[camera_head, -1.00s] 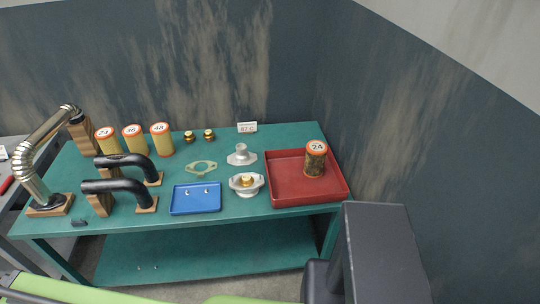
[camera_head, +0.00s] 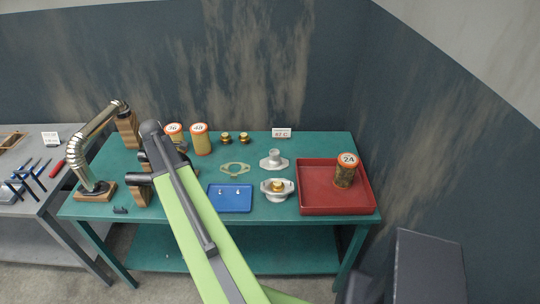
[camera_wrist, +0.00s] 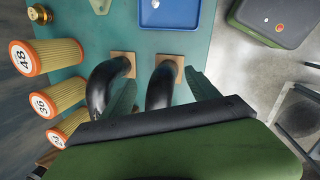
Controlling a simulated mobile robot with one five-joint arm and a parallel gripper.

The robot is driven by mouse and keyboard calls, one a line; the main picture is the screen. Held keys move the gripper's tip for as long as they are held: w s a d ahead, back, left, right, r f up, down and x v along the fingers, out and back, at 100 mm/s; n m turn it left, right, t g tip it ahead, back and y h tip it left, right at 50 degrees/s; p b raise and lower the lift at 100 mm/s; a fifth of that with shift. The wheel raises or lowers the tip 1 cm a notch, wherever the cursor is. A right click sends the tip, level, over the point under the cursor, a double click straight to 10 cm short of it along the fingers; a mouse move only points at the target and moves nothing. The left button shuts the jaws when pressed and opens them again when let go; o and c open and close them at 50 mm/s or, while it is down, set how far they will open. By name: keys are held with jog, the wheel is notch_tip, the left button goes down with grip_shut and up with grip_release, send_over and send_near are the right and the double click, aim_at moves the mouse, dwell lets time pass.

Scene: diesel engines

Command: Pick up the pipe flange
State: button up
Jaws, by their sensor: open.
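A silver flange with a short upright neck (camera_head: 274,160), which looks like the pipe flange, sits on the green table, right of a flat two-eared gasket plate (camera_head: 235,169). A similar silver flange with a brass piece in its middle (camera_head: 277,189) sits just in front of it. My gripper (camera_wrist: 162,76) is open and empty in the wrist view, above the black bent pipes (camera_wrist: 104,84). It is well left of both silver flanges, which the wrist view does not show. In the head view my arm hides the gripper's fingers.
A blue tray (camera_head: 230,198) lies in front of the gasket. A red tray (camera_head: 318,206) holds a filter marked 24 (camera_head: 345,175). A tall silver pipe (camera_head: 76,152) stands left.

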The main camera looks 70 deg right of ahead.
jog(key=s+d+r+n+g+h+p, duration=0.1)
jog(key=s+d+r+n, duration=0.1)
jog(key=s+d, duration=0.6)
jog(key=s+d+r+n+p, duration=0.1)
jog(key=s+d, duration=0.2)
jog(key=d, duration=0.9)
jog(key=n+g, duration=0.1)
jog(key=n, duration=0.2)
send_near(275, 152)
jog(key=b+x, duration=0.1)
jog(key=b, duration=0.2)
jog(key=b+x, duration=0.2)
jog(key=b, duration=0.2)
jog(key=b+x, duration=0.2)
jog(key=b, duration=0.2)
jog(key=shift+w+f, duration=0.25)
jog(key=shift+f, duration=0.05)
jog(key=shift+d, duration=0.1)
jog(key=b+x, duration=0.5)
jog(key=shift+s+f, duration=0.15)
jog(key=shift+s, duration=0.05)
jog(key=shift+r, duration=0.2)
jog(key=shift+c, duration=0.4)
grip_shut()
